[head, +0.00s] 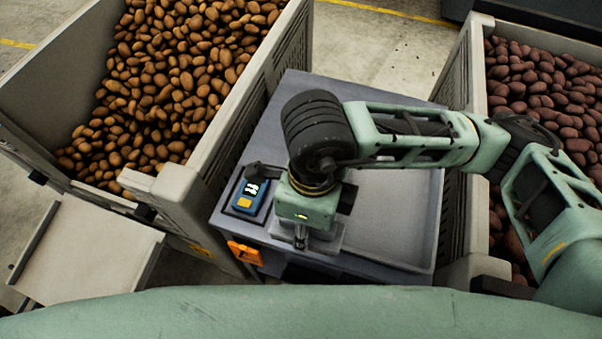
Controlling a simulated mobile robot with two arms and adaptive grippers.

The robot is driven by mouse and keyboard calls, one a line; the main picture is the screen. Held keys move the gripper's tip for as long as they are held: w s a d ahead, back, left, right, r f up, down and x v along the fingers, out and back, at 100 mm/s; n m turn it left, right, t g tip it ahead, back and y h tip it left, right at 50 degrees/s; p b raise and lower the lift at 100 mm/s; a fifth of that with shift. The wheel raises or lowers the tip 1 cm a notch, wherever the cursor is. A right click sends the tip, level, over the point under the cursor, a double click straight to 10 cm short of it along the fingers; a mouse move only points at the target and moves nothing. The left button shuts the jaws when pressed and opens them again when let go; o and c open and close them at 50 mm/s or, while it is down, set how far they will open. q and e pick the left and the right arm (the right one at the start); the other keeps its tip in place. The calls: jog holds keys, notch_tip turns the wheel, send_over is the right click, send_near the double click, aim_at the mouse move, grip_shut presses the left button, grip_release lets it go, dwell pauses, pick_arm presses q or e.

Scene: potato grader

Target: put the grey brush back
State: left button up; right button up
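My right arm reaches in from the right, over the grey bench (290,88) between the two crates. My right gripper (300,238) points down at the bench's front edge. Its body hides most of what lies beneath, and I cannot tell whether its fingers are open or shut. A light grey piece (328,238) shows beside and under the gripper; I cannot tell whether it is the grey brush or part of a holder. No brush can be made out clearly. My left gripper is not in view.
A blue handheld device (250,196) with a lit display lies left of the gripper. An orange item (245,253) is at the bench front. A shallow grey tray (398,215) is right. Potato crates stand left (232,130) and right (455,215). A pale panel (88,250) is lower left.

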jog(key=shift+w, duration=0.25)
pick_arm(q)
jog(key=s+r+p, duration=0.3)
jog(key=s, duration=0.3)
pick_arm(e)
jog(key=w+f, duration=0.2)
jog(key=w, duration=0.1)
jog(key=w+f, duration=0.2)
jog(key=w, duration=0.1)
jog(key=w+a+f+p, duration=0.1)
jog(key=w+f, duration=0.2)
jog(key=w, duration=0.1)
jog(key=shift+a, duration=0.1)
notch_tip(320, 180, down, 3)
jog(key=shift+w+f+p, duration=0.1)
jog(key=shift+p, duration=0.6)
jog(key=shift+f, duration=0.15)
jog(key=shift+f+b, duration=0.25)
jog(key=shift+b, duration=0.1)
jog(key=o, duration=0.9)
jog(key=shift+r, duration=0.1)
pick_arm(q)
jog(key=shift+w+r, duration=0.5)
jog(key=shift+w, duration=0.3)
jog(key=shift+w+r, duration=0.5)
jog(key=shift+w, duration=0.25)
pick_arm(e)
jog(key=o, duration=0.3)
